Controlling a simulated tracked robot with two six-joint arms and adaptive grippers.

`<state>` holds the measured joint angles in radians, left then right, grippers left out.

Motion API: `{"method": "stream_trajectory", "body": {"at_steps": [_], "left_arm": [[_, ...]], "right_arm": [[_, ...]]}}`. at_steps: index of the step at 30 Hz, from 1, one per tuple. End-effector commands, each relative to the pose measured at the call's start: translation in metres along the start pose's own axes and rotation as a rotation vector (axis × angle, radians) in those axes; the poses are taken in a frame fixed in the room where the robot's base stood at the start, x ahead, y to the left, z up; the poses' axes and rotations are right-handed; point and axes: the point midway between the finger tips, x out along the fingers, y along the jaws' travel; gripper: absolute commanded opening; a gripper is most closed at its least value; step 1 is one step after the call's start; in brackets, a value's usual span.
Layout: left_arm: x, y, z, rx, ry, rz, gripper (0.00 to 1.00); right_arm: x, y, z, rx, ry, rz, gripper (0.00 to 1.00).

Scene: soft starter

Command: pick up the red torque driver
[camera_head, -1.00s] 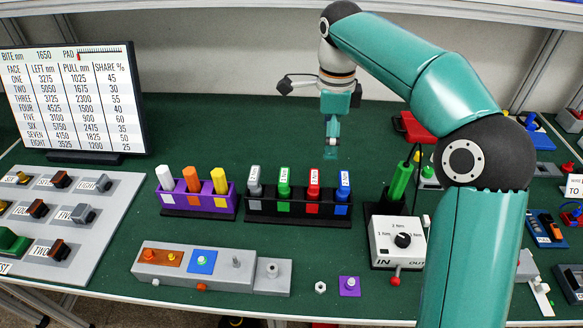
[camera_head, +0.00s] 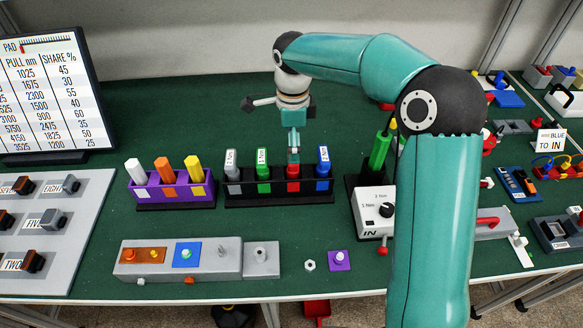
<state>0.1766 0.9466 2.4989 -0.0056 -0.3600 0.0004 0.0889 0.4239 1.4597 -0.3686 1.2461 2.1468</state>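The red torque driver (camera_head: 293,172) stands upright in the black rack (camera_head: 234,199), between a green driver (camera_head: 263,172) and a blue driver (camera_head: 323,170). A grey driver (camera_head: 232,172) stands at the rack's left end. My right gripper (camera_head: 293,158) points down directly at the top of the red driver and covers its upper part and label. The fingers look narrow from this side, and I cannot tell whether they are closed on it. My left gripper is not in view.
A purple rack (camera_head: 173,191) with white, orange and yellow tools stands to the left. A white dial box (camera_head: 372,213) and a green screwdriver (camera_head: 380,150) stand to the right. A grey fixture block (camera_head: 205,262) lies in front. Green mat behind the racks is clear.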

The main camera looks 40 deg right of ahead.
Motion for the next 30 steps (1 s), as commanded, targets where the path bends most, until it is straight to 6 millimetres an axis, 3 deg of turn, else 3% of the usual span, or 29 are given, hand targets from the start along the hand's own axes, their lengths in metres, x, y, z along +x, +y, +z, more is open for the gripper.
{"method": "stream_trajectory", "body": {"at_steps": [5, 12, 21, 23, 30], "left_arm": [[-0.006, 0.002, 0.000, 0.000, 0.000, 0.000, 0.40], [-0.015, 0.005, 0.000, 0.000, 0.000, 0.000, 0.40], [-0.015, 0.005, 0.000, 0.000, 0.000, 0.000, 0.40], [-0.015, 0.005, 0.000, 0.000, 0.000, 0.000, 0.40], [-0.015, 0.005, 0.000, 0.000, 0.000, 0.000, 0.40]], "right_arm": [[0.013, 0.001, -0.001, 0.001, 0.003, 0.005, 1.00], [0.046, 0.001, -0.002, 0.003, 0.002, 0.005, 1.00], [0.053, 0.000, -0.002, 0.002, 0.001, 0.001, 1.00], [0.053, 0.000, -0.002, 0.003, 0.001, 0.001, 0.93], [0.053, 0.000, -0.002, 0.003, 0.001, 0.001, 0.53]]}}
